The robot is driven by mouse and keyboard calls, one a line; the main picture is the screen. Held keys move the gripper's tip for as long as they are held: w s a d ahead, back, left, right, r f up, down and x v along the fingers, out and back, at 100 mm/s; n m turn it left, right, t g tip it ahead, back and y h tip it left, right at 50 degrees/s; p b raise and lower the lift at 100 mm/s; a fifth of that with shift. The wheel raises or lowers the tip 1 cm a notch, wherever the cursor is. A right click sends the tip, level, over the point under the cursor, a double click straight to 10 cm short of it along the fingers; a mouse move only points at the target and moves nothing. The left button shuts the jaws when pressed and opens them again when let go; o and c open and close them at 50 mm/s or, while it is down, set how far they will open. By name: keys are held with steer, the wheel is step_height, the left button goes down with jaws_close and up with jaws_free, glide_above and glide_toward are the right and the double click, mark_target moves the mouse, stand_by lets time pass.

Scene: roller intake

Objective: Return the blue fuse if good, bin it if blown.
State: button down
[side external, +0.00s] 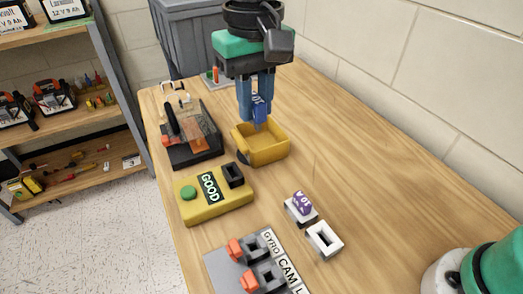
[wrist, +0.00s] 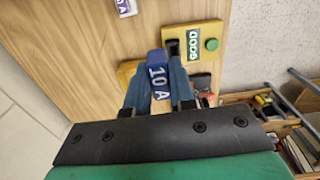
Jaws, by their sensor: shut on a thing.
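My gripper (side external: 257,100) is shut on the blue fuse (side external: 259,110) and holds it upright above the yellow bin (side external: 262,146) in the side external view. In the wrist view the blue fuse (wrist: 158,75) shows "10 A" between the blue fingers of my gripper (wrist: 159,85). The yellow tester (side external: 213,196) has a green button and a display reading "GOOD". Its dark socket looks empty. The tester also shows in the wrist view (wrist: 203,35), again reading "GOOD". The bin is mostly hidden behind my gripper in the wrist view.
A grey panel (side external: 225,268) with orange-tabbed holders and labels GYRO and CAM is at the front. A purple-topped fuse (side external: 304,205) in a white holder and an empty white holder (side external: 324,239) stand nearby. A dark device (side external: 193,148) is left of the bin.

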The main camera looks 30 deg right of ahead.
glide_above(328, 229)
steer(key=s+a, duration=0.1)
step_height(328, 229, down, 10)
steer(key=shift+a+f, duration=0.2)
steer(key=shift+f, duration=2.55)
steer(key=shift+f, duration=1.35)
steer(key=c, duration=1.1)
jaws_free()
steer(key=shift+o, duration=0.2)
steer(key=shift+r, duration=0.15)
steer(key=shift+r, duration=1.4)
steer(key=shift+o, duration=0.2)
steer(key=o, duration=0.5)
